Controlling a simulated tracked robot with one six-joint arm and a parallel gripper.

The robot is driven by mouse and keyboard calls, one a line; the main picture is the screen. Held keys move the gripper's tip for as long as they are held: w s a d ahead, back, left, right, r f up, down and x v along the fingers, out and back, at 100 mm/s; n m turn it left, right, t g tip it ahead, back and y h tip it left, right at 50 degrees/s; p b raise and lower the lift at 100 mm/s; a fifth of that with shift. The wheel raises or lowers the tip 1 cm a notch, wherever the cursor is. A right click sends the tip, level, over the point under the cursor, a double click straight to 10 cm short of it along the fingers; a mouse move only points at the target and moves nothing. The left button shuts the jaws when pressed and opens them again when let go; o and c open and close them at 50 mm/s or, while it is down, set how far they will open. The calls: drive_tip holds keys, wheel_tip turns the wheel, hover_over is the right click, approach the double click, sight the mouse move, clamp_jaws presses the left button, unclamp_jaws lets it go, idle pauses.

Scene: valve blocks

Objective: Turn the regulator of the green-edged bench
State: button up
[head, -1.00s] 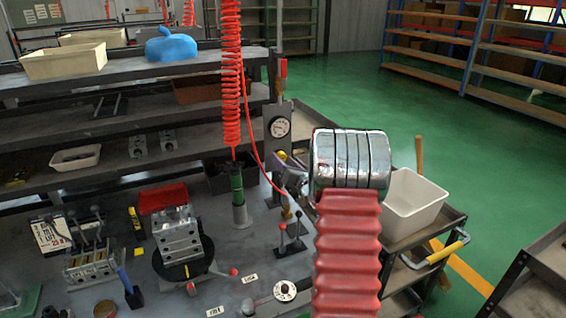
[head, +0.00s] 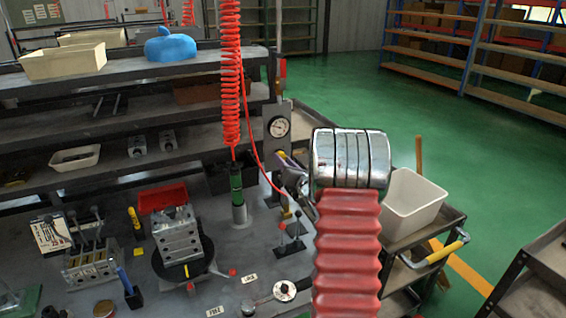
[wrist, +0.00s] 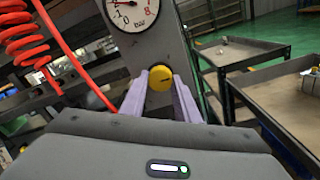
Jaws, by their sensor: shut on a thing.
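The regulator is a round yellow knob (wrist: 160,78) just below a white pressure gauge (wrist: 130,12) on a grey upright plate. My gripper (wrist: 160,92) is shut on the knob, with a pale lilac finger on each side of it. The knob's face, with a dark mark, shows between the fingertips. In the head view, the gauge (head: 278,127) is at the back right of the bench (head: 235,270), and my gripper (head: 286,162) is just below it. My arm covers part of the bench's right side. I cannot make out a green edge on the bench.
A red coiled hose (head: 231,70) hangs left of the gauge, and a thin red hose (wrist: 75,55) runs close to my gripper. A valve block (head: 177,235) is further left. A cart with a white bin (head: 410,205) stands right.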

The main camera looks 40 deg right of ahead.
drive_tip(key=shift+m, duration=0.3)
drive_tip(key=m, duration=2.6)
drive_tip(key=shift+f+m+h, duration=0.15)
drive_tip(key=shift+m+h, duration=0.15)
drive_tip(key=shift+s, duration=0.1)
drive_tip(key=o, duration=0.7)
drive_tip(key=shift+f, duration=0.1)
drive_tip(key=o, duration=0.3)
drive_tip(key=shift+r, duration=0.2)
drive_tip(key=shift+o, duration=0.2)
drive_tip(key=shift+r, duration=0.1)
